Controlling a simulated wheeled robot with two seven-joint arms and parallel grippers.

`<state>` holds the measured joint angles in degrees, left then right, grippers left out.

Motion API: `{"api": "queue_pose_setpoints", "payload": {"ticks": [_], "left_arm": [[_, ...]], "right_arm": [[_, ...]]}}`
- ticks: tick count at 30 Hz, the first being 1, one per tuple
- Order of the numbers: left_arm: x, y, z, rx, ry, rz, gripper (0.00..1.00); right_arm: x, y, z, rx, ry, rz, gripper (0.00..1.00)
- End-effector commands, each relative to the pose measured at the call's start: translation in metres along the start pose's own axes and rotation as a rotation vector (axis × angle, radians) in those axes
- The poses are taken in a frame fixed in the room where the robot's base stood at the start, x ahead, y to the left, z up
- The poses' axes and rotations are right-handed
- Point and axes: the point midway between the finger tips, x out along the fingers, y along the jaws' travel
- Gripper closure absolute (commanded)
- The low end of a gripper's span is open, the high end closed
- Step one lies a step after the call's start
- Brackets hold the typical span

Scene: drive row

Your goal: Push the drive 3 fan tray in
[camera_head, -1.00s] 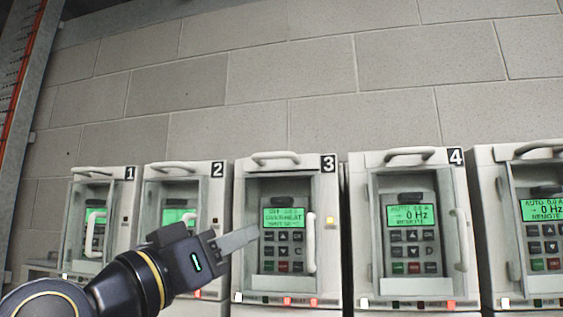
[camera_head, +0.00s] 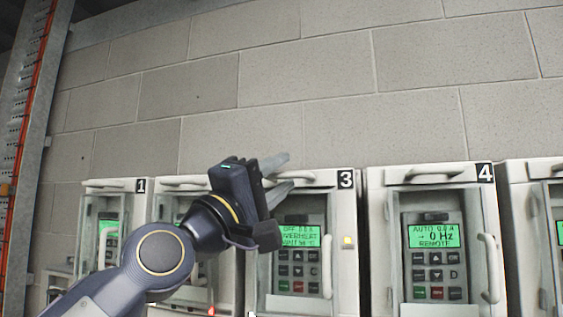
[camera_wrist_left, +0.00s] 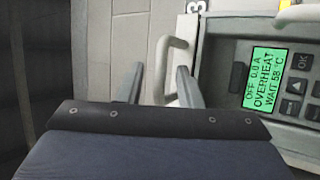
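Drive 3 (camera_head: 345,215) is a pale cabinet marked "3" with a green screen (camera_head: 299,234) that reads OFF, 0.0 A, OVERHEAT; the left wrist view adds WAIT 58 °C. A pale bar handle (camera_head: 310,178) is on its top; it also shows in the left wrist view (camera_wrist_left: 160,72). I take this as the fan tray's handle; how far the tray sticks out cannot be told. My left gripper (camera_head: 289,169) is open at this handle. In the left wrist view its fingers (camera_wrist_left: 160,68) are apart, one on each side of the handle; contact is unclear. My right gripper is not in view.
Drive 1 (camera_head: 131,187) and a partly covered drive stand to the left. Drive 4 (camera_head: 375,240) stands close on the right, its screen (camera_head: 434,235) showing 0 Hz. Drive 3 has a yellow lamp (camera_head: 348,242). A block wall (camera_head: 390,110) rises behind, with free room above the cabinets.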

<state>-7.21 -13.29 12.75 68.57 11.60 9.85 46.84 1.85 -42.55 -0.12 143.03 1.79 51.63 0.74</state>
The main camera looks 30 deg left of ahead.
Motion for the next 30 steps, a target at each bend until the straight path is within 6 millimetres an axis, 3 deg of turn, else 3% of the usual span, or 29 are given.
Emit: {"api": "queue_pose_setpoints", "payload": {"ticks": [11, 19, 30], "left_arm": [[0.0087, -0.0005, 0.0002, 0.002, 0.000, 0.000, 0.68], [0.0085, -0.0006, 0.0002, 0.001, 0.000, 0.000, 1.00], [0.0062, -0.0038, -0.0072, -0.003, 0.004, 0.001, 1.00]], "right_arm": [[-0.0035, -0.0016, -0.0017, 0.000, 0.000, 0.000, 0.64], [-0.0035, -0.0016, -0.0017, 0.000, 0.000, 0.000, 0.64], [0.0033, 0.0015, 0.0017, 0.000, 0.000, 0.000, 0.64]]}}
